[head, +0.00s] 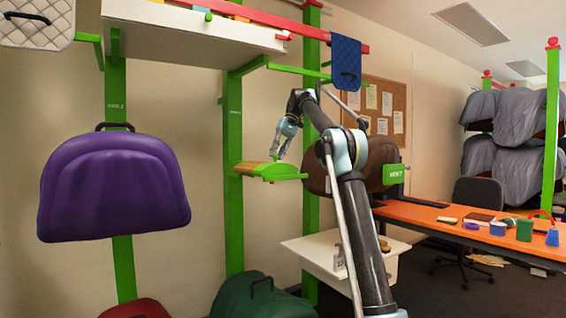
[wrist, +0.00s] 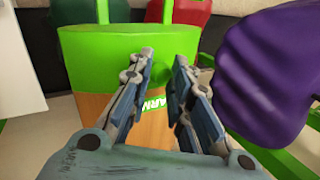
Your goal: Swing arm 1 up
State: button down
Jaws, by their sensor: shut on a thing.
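A saddle arm with a wooden top and green end (head: 262,168) sticks out level from a green post (head: 232,185) in the head view. In the wrist view its green end (wrist: 95,52) fills the middle, above a wooden part (wrist: 92,108). A label on it reads "ARM"; my finger hides its number. My gripper (head: 279,155) is at the arm's outer end. In the wrist view my gripper (wrist: 158,68) has its two fingers on either side of a small green knob (wrist: 151,73) and is shut on it. The knob is partly hidden by the fingers.
A purple saddle (head: 113,187) hangs on the post to the left. A white shelf (head: 185,30) is above, with a blue pad (head: 346,62) on a rail. A brown saddle (head: 383,155) is behind my arm. A green saddle (head: 262,298) and a white table (head: 318,250) are below.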

jog(key=shift+w+a+r, duration=0.1)
jog(key=shift+w+r, duration=0.1)
jog(key=shift+r, duration=0.2)
jog(key=c, duration=1.4)
grip_release()
jog(key=shift+c, duration=0.2)
jog(key=shift+s, duration=0.1)
